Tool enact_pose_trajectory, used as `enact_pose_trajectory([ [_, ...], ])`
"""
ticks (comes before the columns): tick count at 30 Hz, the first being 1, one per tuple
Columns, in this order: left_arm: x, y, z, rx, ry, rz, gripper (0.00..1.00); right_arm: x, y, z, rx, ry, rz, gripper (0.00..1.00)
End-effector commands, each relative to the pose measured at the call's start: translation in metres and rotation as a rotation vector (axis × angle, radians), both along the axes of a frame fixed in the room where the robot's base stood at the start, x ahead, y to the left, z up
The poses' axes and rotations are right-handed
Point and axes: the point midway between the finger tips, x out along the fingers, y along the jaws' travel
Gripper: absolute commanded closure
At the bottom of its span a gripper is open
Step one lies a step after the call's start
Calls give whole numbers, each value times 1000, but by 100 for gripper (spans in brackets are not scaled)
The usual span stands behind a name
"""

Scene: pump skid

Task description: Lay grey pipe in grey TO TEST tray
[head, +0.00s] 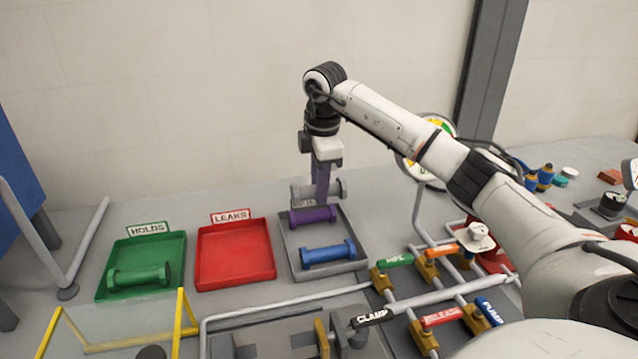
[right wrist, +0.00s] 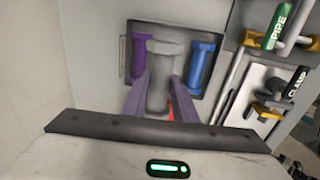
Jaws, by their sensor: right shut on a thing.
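My right gripper (head: 323,188) points down over the back of the grey tray (head: 293,262). It is shut on the grey pipe (head: 304,192), which it holds above the tray. In the right wrist view the grey pipe (right wrist: 160,80) sits between the two purple-grey fingers (right wrist: 157,98). A purple pipe (head: 313,218) and a blue pipe (head: 328,254) lie in the tray; the wrist view shows the purple one (right wrist: 141,62) and the blue one (right wrist: 204,66) on either side of the held pipe. The tray's label is mostly hidden behind the held pipe. My left gripper is not in view.
A red LEAKS tray (head: 235,262) is empty left of the grey tray. A green HOLDS tray (head: 178,245) holds a green pipe (head: 139,277). Valves with coloured handles, such as the red RELEASE one (head: 443,316), and a black CLAMP handle (head: 371,318) stand at right and front.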

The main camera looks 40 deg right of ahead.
Motion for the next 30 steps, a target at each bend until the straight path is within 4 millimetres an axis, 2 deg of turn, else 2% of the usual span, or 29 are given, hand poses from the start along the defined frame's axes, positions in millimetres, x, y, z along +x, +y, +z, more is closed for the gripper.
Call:
enact_pose_trajectory([
  [16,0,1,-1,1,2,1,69,-1,0,-60,0,1,4,100],
  [24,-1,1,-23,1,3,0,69,0,0,-95,0,-1,4,100],
  [30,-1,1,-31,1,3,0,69,0,0,-110,0,-1,5,100],
])
